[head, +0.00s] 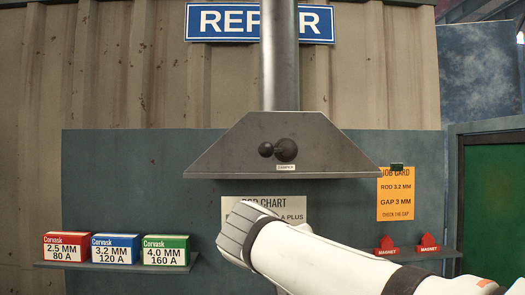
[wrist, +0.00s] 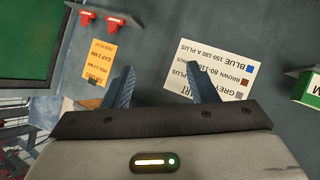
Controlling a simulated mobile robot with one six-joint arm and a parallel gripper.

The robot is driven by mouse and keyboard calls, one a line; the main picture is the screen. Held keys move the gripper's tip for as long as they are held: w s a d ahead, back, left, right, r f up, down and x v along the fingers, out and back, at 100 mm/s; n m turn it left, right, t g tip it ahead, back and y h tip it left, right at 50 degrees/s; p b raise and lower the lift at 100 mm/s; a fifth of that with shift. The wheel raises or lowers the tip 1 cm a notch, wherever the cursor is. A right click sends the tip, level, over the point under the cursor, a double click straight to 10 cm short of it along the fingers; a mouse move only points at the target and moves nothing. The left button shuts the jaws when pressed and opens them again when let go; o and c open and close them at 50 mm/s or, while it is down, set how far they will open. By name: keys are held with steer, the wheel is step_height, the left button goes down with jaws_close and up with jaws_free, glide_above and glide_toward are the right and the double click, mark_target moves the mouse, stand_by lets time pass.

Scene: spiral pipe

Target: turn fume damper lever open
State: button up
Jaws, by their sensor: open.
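The fume damper lever (head: 286,150) is a dark round hub with a smaller ball knob (head: 266,149) to its left, on the front of the grey fume hood (head: 230,160). A small white label (head: 285,168) sits just below it. My arm reaches in from the lower right, and its end is below the hood in front of the chart. My gripper (wrist: 160,67) shows two blue-grey fingers spread apart with nothing between them in the wrist view. Its fingertips are hidden in the head view. The lever is not in the wrist view.
A white rod chart (head: 265,205) and an orange job card (head: 396,200) hang on the wall panel. Several rod boxes (head: 115,250) stand on a left shelf. Red magnets (head: 428,242) sit on a right shelf. A vertical pipe (head: 280,60) rises from the hood.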

mark_target(263, 148)
steer(key=a+r+t, duration=0.2)
steer(key=r, duration=0.5)
steer(key=w+a+r+m+t+h+p, duration=0.1)
steer(key=a+r, duration=0.2)
steer(key=r, duration=0.3)
steer(key=a+r+m+t+p, duration=0.1)
steer(key=a+r+t, duration=0.1)
steer(key=r, duration=0.5)
steer(key=shift+w+a+r+t, duration=0.15)
steer(key=shift+a+r+t, duration=0.2)
steer(key=shift+a, duration=0.2)
steer(key=p+x, duration=0.3)
steer(key=x, duration=0.3)
steer(key=shift+w+d, duration=0.1)
steer(key=shift+d, duration=0.05)
steer(key=shift+w+d+p, duration=0.25)
steer(key=shift+w+p, duration=0.05)
steer(key=shift+w, duration=0.3)
steer(key=shift+c, duration=0.4)
jaws_close()
